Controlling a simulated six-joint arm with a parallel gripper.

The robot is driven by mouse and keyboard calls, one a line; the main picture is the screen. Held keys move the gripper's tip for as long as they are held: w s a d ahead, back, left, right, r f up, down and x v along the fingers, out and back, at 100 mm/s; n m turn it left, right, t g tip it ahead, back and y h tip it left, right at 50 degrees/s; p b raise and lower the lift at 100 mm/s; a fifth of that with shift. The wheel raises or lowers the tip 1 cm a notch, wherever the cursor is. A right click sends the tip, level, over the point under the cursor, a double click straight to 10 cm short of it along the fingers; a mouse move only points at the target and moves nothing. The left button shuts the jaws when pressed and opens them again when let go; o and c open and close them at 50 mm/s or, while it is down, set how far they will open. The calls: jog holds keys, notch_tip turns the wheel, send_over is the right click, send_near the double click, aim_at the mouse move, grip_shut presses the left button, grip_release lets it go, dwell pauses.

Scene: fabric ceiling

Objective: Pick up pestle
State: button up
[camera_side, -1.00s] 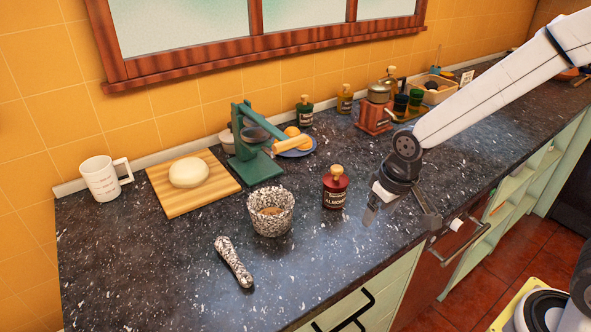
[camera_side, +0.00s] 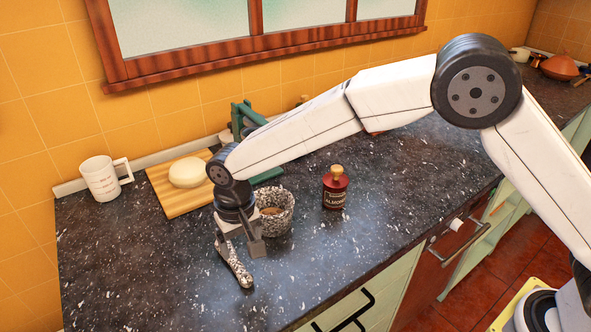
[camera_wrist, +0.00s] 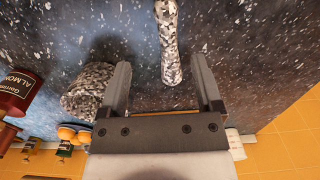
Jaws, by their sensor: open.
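The speckled black-and-white pestle (camera_side: 238,268) lies on the dark countertop, in front of the matching mortar (camera_side: 281,214). My gripper (camera_side: 240,253) is over the pestle's far end, pointing down, with its fingers apart. In the wrist view the pestle (camera_wrist: 168,40) runs from the top edge down toward the space between my open fingers (camera_wrist: 160,78). The mortar (camera_wrist: 88,92) shows left of my left finger there. The gripper holds nothing. In the side view the gripper hides the pestle's far end.
A red almond bottle (camera_side: 336,188) stands right of the mortar. A wooden board (camera_side: 168,204) with a dough ball (camera_side: 187,172) and a white measuring cup (camera_side: 101,180) are at the back left. The counter in front of and left of the pestle is clear.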

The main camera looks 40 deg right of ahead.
aim_at(241, 269)
jog(key=shift+a+f, duration=0.1)
jog(key=shift+a, duration=0.45)
jog(key=shift+f, duration=0.15)
jog(key=shift+f, duration=1.2)
jog(key=shift+f, duration=0.1)
jog(key=shift+f, duration=2.45)
grip_shut()
